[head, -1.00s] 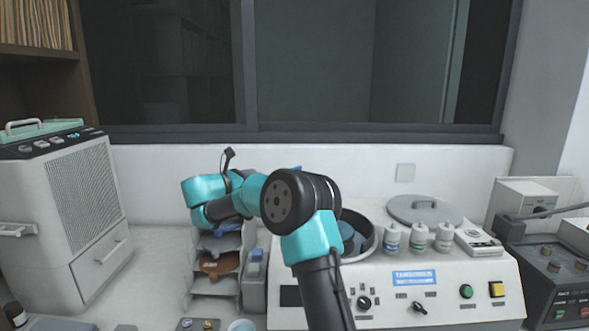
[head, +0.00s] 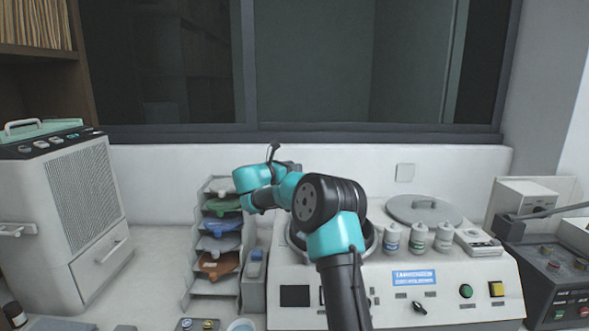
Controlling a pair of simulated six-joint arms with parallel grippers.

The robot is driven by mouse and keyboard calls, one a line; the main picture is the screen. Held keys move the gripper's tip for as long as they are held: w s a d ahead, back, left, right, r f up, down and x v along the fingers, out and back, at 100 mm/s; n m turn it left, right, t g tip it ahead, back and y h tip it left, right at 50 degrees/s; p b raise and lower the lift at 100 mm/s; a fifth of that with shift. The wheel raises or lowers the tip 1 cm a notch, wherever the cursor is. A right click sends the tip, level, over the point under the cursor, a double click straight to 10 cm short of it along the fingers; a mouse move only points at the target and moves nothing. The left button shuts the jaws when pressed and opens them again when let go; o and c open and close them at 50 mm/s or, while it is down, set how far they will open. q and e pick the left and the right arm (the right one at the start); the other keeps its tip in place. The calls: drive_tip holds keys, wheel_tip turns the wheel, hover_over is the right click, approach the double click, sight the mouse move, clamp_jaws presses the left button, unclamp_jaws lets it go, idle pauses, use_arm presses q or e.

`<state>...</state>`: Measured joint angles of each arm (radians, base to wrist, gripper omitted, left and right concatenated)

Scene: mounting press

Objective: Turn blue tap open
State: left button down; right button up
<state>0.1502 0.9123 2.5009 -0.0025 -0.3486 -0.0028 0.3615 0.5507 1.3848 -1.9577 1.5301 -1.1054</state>
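My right arm rises from the bottom centre of the head view, and its wrist bends back to the left, near the white wall. The dark end of my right gripper (head: 288,166) shows in part above the wrist, at the back of the machine. My own wrist and forearm hide most of it, and its fingers cannot be made out. I cannot make out the blue tap; the arm covers the area behind the machine's bowl. Whether the gripper touches anything there is hidden. My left gripper is not in view.
A tray rack (head: 191,262) with coloured trays stands left of my arm. The white control machine (head: 455,287) carries a round bowl (head: 377,243), several bottles (head: 416,239) and a grey lid (head: 424,211). A ventilated white cabinet (head: 77,200) is at left.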

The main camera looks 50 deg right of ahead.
drive_tip(key=shift+s+d, duration=0.1)
drive_tip(key=shift+d, duration=0.35)
clamp_jaws()
drive_tip(key=shift+n+t, duration=0.5)
drive_tip(key=shift+t, duration=0.3)
drive_tip(key=n+t, duration=0.2)
drive_tip(key=t, duration=0.2)
drive_tip(key=n+t, duration=0.3)
drive_tip(key=shift+s+t+y, duration=0.1)
drive_tip(key=shift+t+y, duration=0.3)
drive_tip(key=shift+n+t+y, duration=1.6)
drive_tip(key=shift+n+t, duration=0.4)
drive_tip(key=shift+t, duration=0.7)
drive_tip(key=shift+r+n+t+y, duration=0.1)
drive_tip(key=shift+n+t+y, duration=0.2)
